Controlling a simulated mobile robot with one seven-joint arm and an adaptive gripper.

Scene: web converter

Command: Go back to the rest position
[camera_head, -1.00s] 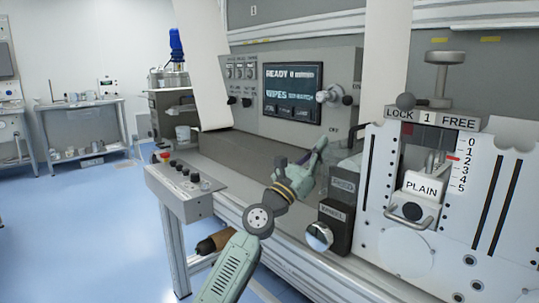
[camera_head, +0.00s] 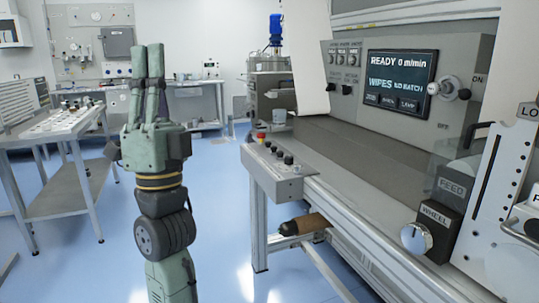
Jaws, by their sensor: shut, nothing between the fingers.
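My gripper (camera_head: 148,62) stands upright at the left of the head view, at the end of my green and grey arm. Its fingers point up and are close together, with nothing between them. It is in front of the open blue floor, between the trolley on the left and the web converter (camera_head: 385,170) on the right. It touches neither of them. The converter's screen (camera_head: 397,79) reads READY 0 m/min and WIPES.
A button box (camera_head: 272,170) with a red knob juts from the converter's near left end. A trolley (camera_head: 70,125) with a white tray stands left. Blue floor (camera_head: 215,230) is clear between.

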